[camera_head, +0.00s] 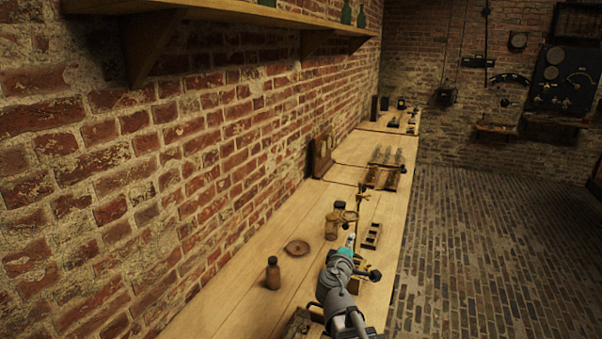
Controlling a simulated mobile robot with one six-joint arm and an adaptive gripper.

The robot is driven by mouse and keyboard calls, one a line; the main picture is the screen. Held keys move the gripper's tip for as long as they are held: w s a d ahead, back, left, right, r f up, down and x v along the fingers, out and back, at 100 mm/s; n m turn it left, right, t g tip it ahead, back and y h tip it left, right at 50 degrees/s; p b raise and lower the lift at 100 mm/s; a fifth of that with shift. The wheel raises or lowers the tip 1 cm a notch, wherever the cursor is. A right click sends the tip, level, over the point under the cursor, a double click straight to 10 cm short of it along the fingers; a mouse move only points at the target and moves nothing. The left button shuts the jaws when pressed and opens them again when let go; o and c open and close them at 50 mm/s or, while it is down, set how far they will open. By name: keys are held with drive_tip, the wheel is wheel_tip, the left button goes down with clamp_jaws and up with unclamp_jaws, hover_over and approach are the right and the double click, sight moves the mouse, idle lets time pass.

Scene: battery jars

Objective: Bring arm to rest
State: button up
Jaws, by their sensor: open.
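My grey arm with a teal cap reaches over the near end of the long wooden bench (215,318) from the bottom of the view.
A brown bottle (272,274), a round brown dish (298,247) and an amber jar (332,227) stand left of my arm. A small wooden rack (372,236) and a brass stand (360,205) are beyond it. The brick wall runs along the left; the floor at right is clear.

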drive_tip(key=s+d+f+m+g+y+p, duration=0.1)
drive_tip(key=s+d+f+m+g, duration=0.2)
drive_tip(key=s+f+m+g, duration=0.3)
drive_tip(key=s+d+f+m+g+y, duration=0.1)
drive_tip(key=s+d+f+m+g, duration=0.2)
drive_tip(key=s+f+m+g, duration=0.3)
drive_tip(key=s+a+f+g+y, duration=0.3)
drive_tip(key=s+a+y, duration=0.2)
drive_tip(key=s+a, duration=0.1)
drive_tip(key=shift+s+f+g+p, duration=0.35)
drive_tip(key=shift+s+g, duration=0.05)
drive_tip(key=shift+s, duration=0.05)
idle(0.5)
